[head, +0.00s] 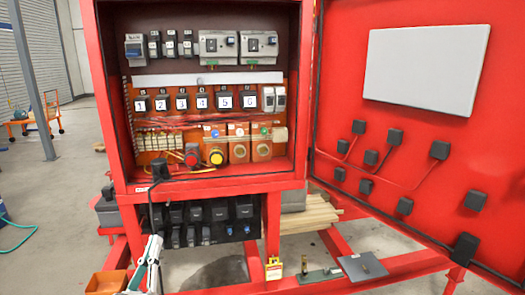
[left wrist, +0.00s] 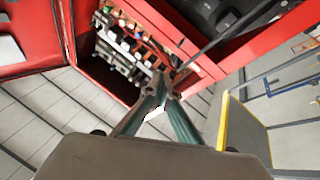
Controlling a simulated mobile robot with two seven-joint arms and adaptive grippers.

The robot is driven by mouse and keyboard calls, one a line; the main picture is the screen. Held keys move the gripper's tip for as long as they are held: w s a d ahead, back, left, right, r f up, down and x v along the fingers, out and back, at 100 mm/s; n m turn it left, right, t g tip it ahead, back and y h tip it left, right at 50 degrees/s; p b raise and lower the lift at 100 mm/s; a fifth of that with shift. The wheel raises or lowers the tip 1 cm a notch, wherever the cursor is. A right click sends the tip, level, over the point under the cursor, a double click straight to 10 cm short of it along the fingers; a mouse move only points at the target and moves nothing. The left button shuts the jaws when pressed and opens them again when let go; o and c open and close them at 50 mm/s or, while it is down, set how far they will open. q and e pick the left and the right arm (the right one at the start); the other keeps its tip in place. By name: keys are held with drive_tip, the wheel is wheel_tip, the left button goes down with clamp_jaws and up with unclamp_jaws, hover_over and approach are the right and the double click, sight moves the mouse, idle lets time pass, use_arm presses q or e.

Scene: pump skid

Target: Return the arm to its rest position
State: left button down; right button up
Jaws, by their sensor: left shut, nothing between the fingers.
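My left gripper (head: 153,242) is at the lower left of the head view, in front of the red cabinet's (head: 215,186) lower left part. Its green and pale fingers point upward. In the left wrist view the fingers of the left gripper (left wrist: 164,88) come together at their tips, with nothing seen between them. A black plug-like part (head: 160,169) sits on the cabinet's lower sill, and a dark cable runs down from it behind the gripper. Whether the fingers touch the cable cannot be told. My right gripper is in neither view.
The open cabinet holds rows of numbered breakers (head: 200,102) and a yellow button (head: 216,157). Its red door (head: 340,90) stands open at right. Black sockets (head: 205,212) sit below. An orange bin (head: 106,283) is beside the gripper. Open floor (head: 50,200) lies left.

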use_arm(q)
drive_tip(key=s+d+f+m+g+h, duration=0.1)
drive_tip(key=s+d+f+m+g, duration=0.15)
drive_tip(key=f, duration=0.45)
drive_tip(key=s+d+f+m+g+h, duration=0.2)
drive_tip(key=s+f, duration=0.1)
drive_tip(key=f, duration=0.5)
drive_tip(key=s+d+f+m+g+h, duration=0.1)
drive_tip(key=s+d+f+m+g, duration=0.15)
drive_tip(key=f, duration=0.45)
drive_tip(key=s+f+m+g, duration=0.1)
drive_tip(key=s+f+g, duration=0.4)
drive_tip(key=s+f, duration=0.8)
drive_tip(key=shift+d+f+m+g+y, duration=0.3)
drive_tip(key=shift+d+f+y, duration=0.1)
drive_tip(key=shift+f, duration=0.5)
drive_tip(key=shift+w, duration=0.1)
